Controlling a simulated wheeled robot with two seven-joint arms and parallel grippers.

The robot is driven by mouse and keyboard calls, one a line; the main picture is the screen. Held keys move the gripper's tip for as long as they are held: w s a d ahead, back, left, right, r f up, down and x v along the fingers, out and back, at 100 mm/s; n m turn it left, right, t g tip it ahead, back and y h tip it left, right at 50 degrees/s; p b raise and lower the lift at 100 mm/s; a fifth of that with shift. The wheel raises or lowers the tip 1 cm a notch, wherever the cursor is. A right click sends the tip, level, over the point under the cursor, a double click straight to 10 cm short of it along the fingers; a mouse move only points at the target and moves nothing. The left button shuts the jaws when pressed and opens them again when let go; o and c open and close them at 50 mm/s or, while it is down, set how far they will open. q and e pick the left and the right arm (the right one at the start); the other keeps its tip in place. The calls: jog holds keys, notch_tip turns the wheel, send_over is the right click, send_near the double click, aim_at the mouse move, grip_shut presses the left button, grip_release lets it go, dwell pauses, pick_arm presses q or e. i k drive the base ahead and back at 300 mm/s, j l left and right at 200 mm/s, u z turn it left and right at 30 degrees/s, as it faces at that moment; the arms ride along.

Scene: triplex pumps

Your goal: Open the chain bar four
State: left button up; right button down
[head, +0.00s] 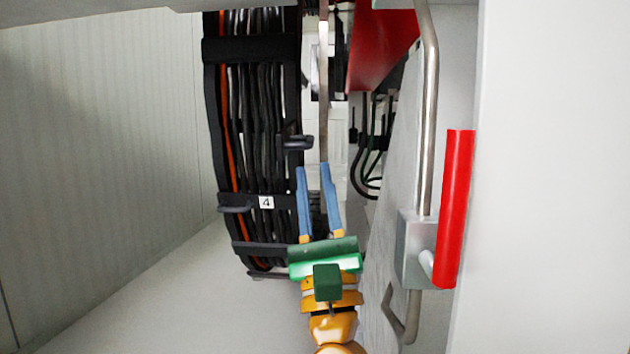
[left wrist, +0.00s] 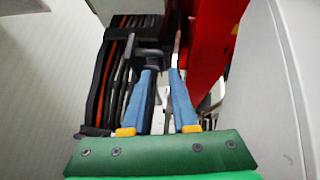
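The cable chain (head: 250,110) is a black frame holding many dark cables and one orange cable. Bar four (head: 225,200) is a black crossbar with a white "4" label (head: 266,202); it lies across the cables, with its right end partly behind my gripper. My left gripper (head: 313,168) has blue fingers held apart with nothing between them. It is just right of the chain, with its tips above bar four's level. In the left wrist view, the fingertips (left wrist: 162,72) are beside a dark protruding tab (left wrist: 150,57). I cannot tell whether they touch. My right gripper is not visible.
A red panel (head: 380,45) hangs at upper right, close to the fingers in the wrist view (left wrist: 212,40). A steel rod (head: 428,120) and red handle (head: 456,210) stand right of my arm. A ribbed wall (head: 100,150) is left; floor (head: 190,300) is clear.

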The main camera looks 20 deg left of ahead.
aim_at(228, 202)
jog(key=k, duration=1)
